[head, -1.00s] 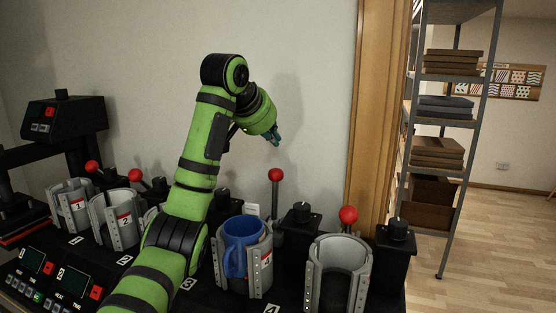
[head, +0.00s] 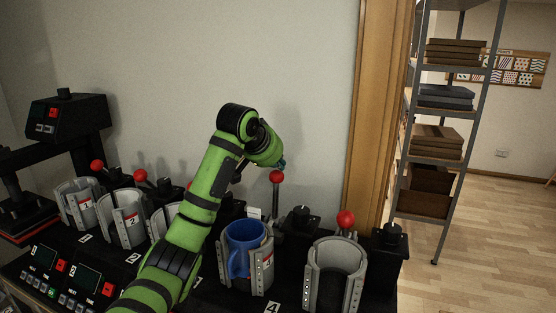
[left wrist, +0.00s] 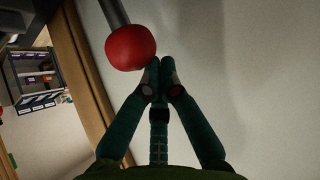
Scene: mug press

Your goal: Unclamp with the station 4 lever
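The station 4 clamp (head: 262,279) is grey and holds a blue mug (head: 240,250); a number 4 plate (head: 271,307) lies in front of it. Its lever stands upright behind it, with a red ball knob (head: 276,177). My left gripper (head: 281,163) is just above this knob in the head view. In the left wrist view the red knob (left wrist: 130,47) is close beside the fingertips of my left gripper (left wrist: 160,70), on the left. The teal fingers meet at the tips with nothing between them. Contact with the knob cannot be told. My right gripper is not in view.
An empty grey clamp (head: 320,277) with a red-knobbed lever (head: 346,219) stands to the right. Clamps 1 (head: 72,207) and 2 (head: 114,222) stand left. The wall is close behind the levers. Black posts with dials (head: 301,221) stand between stations.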

